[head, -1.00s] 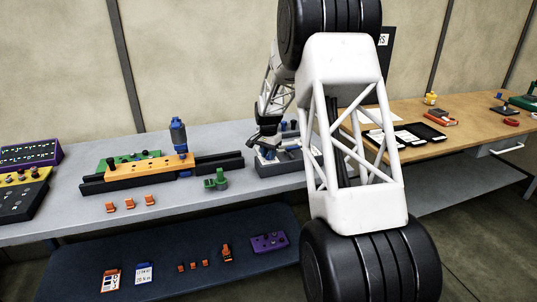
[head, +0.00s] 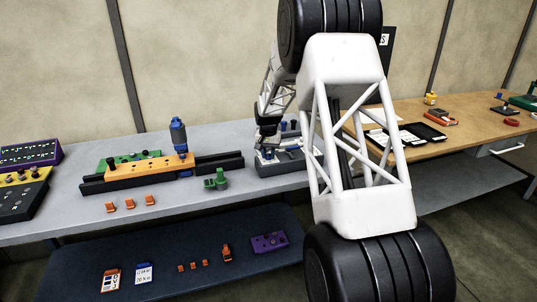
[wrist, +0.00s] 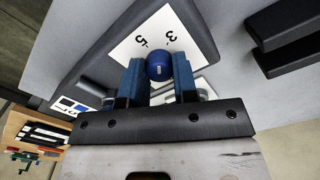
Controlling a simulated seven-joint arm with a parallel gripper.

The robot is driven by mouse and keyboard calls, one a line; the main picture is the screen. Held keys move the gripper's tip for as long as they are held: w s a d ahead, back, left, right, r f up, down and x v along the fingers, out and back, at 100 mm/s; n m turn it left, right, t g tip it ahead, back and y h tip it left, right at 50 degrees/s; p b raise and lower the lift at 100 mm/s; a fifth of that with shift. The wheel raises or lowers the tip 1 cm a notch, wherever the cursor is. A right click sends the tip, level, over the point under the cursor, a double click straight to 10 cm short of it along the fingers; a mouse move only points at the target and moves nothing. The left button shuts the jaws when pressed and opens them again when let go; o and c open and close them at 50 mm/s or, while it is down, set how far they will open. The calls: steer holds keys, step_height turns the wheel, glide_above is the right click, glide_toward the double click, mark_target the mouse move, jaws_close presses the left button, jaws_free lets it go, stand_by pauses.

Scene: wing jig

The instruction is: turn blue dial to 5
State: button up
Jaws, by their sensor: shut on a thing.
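The blue dial (wrist: 159,66) is round and sits between the two blue-padded fingers of my gripper (wrist: 158,78) in the wrist view. The gripper is shut on it from both sides. A white plate (wrist: 150,36) beside the dial carries the marks 5 and 3, which appear upside down. I cannot make out a pointer on the dial, so its setting is unclear. In the head view, my gripper (head: 268,146) is over the dark box (head: 285,169) on the grey bench, and the dial is not clearly seen there.
A black tray (head: 421,134) lies on the wooden bench to the right.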

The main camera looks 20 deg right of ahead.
steer(key=n, duration=0.3)
steer(key=shift+n, duration=2.1)
steer(key=o, duration=0.9)
steer(key=shift+o, duration=0.2)
steer(key=shift+r, duration=0.15)
steer(key=shift+a+r, duration=0.1)
steer(key=shift+r, duration=3.7)
